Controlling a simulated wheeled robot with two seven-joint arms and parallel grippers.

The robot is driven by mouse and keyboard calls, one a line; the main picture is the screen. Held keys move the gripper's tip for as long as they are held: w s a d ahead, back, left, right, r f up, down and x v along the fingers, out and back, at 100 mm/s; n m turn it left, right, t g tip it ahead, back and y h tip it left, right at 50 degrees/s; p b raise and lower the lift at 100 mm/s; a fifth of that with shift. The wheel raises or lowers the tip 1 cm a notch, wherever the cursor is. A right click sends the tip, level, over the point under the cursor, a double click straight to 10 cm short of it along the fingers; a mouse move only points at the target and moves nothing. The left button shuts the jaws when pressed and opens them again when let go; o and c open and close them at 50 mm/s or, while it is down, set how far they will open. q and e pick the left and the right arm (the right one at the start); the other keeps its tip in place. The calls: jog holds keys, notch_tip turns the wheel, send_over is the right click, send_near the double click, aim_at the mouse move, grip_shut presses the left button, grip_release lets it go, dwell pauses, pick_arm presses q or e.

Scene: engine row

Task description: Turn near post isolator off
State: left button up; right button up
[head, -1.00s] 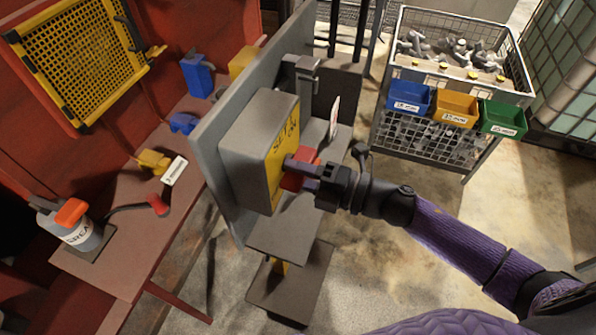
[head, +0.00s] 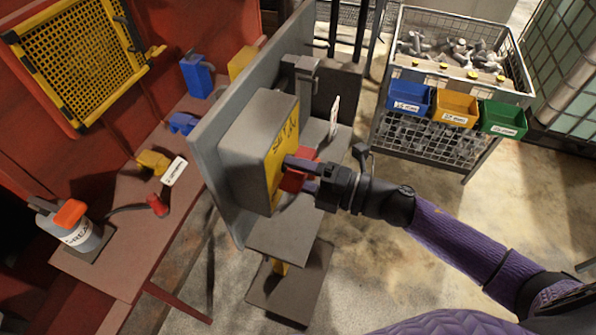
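The isolator is a grey box (head: 245,150) with a yellow labelled front (head: 281,150), mounted on a grey panel on a post. A red handle (head: 296,176) sticks out from its yellow front. My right gripper (head: 301,175) is at the front, with its fingers on either side of the red handle. One finger shows above the handle and one below. Part of the handle is hidden by the fingers, and I cannot tell if they press on it. My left gripper is not in view.
A wire basket stand (head: 440,125) with blue, yellow and green bins stands at the back right. A red bench (head: 130,235) with a grey, orange-topped container (head: 75,228) is at the left. A small shelf (head: 283,235) sits below the isolator.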

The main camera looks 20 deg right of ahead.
jog(key=shift+s, duration=0.1)
jog(key=b+v, duration=0.1)
jog(key=v, duration=0.8)
jog(key=shift+s+d, duration=0.25)
jog(key=shift+d, duration=0.05)
jog(key=shift+m, duration=0.5)
jog(key=x, duration=0.3)
jog(key=w+b+x, duration=0.1)
jog(key=x, duration=0.2)
jog(key=d+b+x, duration=0.1)
jog(key=x, duration=0.2)
jog(key=shift+w+a+r, duration=0.1)
jog(key=shift+w+r, duration=0.05)
jog(key=shift+w, duration=0.05)
jog(key=shift+w+a, duration=0.2)
jog(key=shift+a, duration=0.15)
